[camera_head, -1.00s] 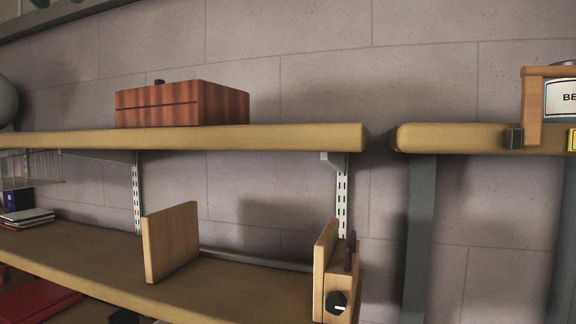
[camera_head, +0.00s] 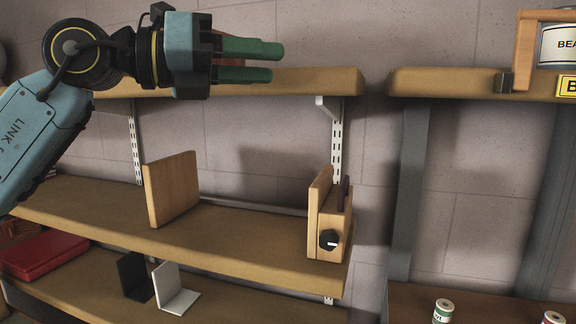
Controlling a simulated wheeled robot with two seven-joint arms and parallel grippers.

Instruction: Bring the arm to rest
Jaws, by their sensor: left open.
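My left arm comes in from the left, and its gripper (camera_head: 277,62) is raised in front of the upper shelf. Its two green fingers point right and stand apart, with no object seen between them. The gripper covers most of the reddish wooden box (camera_head: 230,62) on that shelf; only a small bit shows by the fingers. My right gripper is not in view.
The upper shelf (camera_head: 320,82) ends at a gap before another shelf (camera_head: 450,85) at right. The middle shelf (camera_head: 250,245) holds an upright wooden board (camera_head: 172,190) and a wooden piece with a black knob (camera_head: 329,239). Below are bookends (camera_head: 175,292) and a red case (camera_head: 45,257).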

